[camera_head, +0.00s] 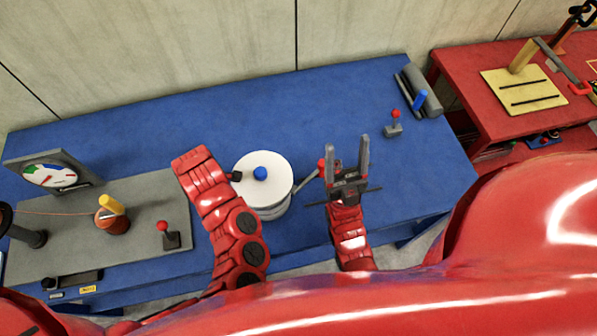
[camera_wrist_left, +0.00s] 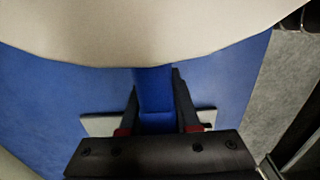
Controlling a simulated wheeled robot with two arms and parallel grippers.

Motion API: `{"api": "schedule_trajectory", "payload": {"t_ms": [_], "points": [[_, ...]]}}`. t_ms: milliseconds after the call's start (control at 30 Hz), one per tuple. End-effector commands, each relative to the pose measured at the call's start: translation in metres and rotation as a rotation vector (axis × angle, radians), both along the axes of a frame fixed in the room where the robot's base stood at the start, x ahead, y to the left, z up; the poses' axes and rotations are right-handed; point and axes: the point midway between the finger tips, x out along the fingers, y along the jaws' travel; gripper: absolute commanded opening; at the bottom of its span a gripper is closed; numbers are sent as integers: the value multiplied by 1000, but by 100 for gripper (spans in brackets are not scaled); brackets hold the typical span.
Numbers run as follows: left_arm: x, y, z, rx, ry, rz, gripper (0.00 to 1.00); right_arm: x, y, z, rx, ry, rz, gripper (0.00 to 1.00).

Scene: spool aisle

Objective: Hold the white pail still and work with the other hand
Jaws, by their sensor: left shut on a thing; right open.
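The white pail (camera_head: 274,196) stands upright on the blue table, with a blue knob (camera_head: 260,173) on its round top. A grey rod (camera_head: 308,180) slants out from its right side towards a red knob (camera_head: 321,164). My left gripper (camera_wrist_left: 157,112) is shut on a blue handle (camera_wrist_left: 152,85) beside the pail, whose pale curved side (camera_wrist_left: 150,35) fills the top of the left wrist view. In the head view my red left arm largely hides that grip. My right gripper (camera_head: 350,150) is open and empty, right of the pail, close to the red knob.
Another red-knobbed lever (camera_head: 393,124) and a grey roller (camera_head: 425,92) are at back right. The back middle is clear.

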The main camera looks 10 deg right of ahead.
Motion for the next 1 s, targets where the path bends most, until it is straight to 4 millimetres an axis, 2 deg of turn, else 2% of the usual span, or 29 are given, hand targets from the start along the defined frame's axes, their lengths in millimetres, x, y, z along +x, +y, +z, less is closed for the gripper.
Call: {"api": "schedule_trajectory", "payload": {"t_ms": [67,133,267,400,600,800,900,1000], "points": [[0,0,0,0,0,0,0,18,-9,1,6,46,-32,64],[0,0,0,0,0,0,0,46,-23,2,17,118,-75,64],[0,0,0,0,0,0,0,111,-58,-3,41,312,-163,64],[0,0,0,0,0,0,0,180,-92,-16,53,547,-230,64],[0,0,0,0,0,0,0,259,-121,-48,16,885,-252,64],[0,0,0,0,0,0,0,310,-118,-84,-110,1204,-197,64],[0,0,0,0,0,0,0,322,-107,-104,-212,1357,-145,64],[0,0,0,0,0,0,0,325,-92,-122,-338,1494,-85,64]]}}
